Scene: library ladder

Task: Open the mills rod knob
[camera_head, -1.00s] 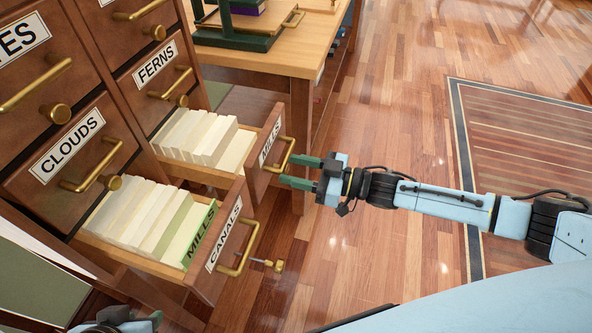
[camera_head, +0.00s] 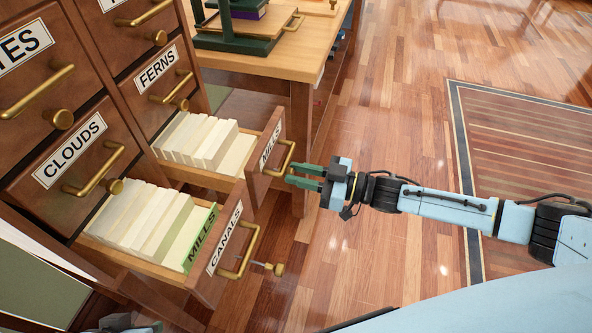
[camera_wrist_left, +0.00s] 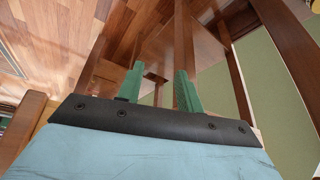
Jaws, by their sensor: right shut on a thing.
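The mills drawer (camera_head: 266,158) is pulled out, with white cards inside and a brass handle (camera_head: 288,157) on its front. My right gripper (camera_head: 290,174) is at the lower end of this handle, its green fingers closed in on something small. The mills rod knob is hidden between the fingertips; its place matches the brass knob (camera_head: 278,269) on the canals drawer (camera_head: 225,245) below. My left gripper (camera_wrist_left: 160,85) is open and empty in the left wrist view, its two green fingers apart. In the head view only a bit of it shows at the bottom left.
The canals drawer is also out, with white cards and a green card (camera_head: 200,238) marked MILLS. The clouds drawer (camera_head: 75,150) and ferns drawer (camera_head: 160,80) are shut. A wooden table (camera_head: 285,65) stands behind.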

